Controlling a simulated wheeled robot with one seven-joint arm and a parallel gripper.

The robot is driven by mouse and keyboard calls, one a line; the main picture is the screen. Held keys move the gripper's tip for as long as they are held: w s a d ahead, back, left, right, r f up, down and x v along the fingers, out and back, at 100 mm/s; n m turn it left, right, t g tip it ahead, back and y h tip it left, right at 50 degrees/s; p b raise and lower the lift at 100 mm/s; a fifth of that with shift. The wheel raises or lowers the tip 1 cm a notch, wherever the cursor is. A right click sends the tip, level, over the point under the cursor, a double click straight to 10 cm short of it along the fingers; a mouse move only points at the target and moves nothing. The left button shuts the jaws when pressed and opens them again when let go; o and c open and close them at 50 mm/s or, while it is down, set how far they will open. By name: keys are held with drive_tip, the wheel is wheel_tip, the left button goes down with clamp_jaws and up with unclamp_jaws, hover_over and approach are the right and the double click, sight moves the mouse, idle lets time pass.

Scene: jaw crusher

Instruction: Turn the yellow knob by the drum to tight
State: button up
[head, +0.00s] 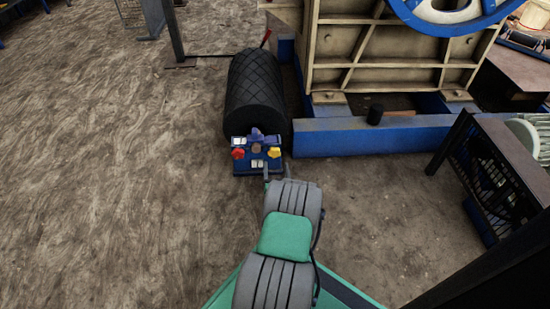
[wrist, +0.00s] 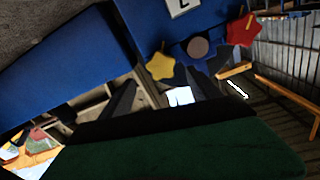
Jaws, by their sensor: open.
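The yellow knob (head: 274,152) is star-shaped and sits on the right side of a small blue panel (head: 243,169) at the near end of the black drum (head: 252,85). In the wrist view the yellow knob (wrist: 160,66) shows just beyond the dark fingers of my gripper (wrist: 156,82), roughly between their tips. My gripper is open with nothing between its fingers. In the head view my gripper (head: 266,173) is at the near right edge of the panel, partly hidden by my arm. I cannot tell whether a finger touches the knob.
A red star knob (head: 237,153) is on the panel's left side, with a brown disc (wrist: 198,47) between the knobs. A blue beam (head: 370,137) of the crusher runs right of the drum. A dark railing (head: 490,180) stands at right. Ground at left is clear.

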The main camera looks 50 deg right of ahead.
sight(275, 154)
drive_tip(key=b+x, duration=0.3)
drive_tip(key=x, duration=0.3)
drive_tip(key=shift+w+f, duration=0.15)
drive_tip(key=shift+w+d, duration=0.2)
drive_tip(key=shift+d, duration=0.05)
drive_tip(key=shift+c, duration=0.2)
drive_tip(key=c, duration=1.3)
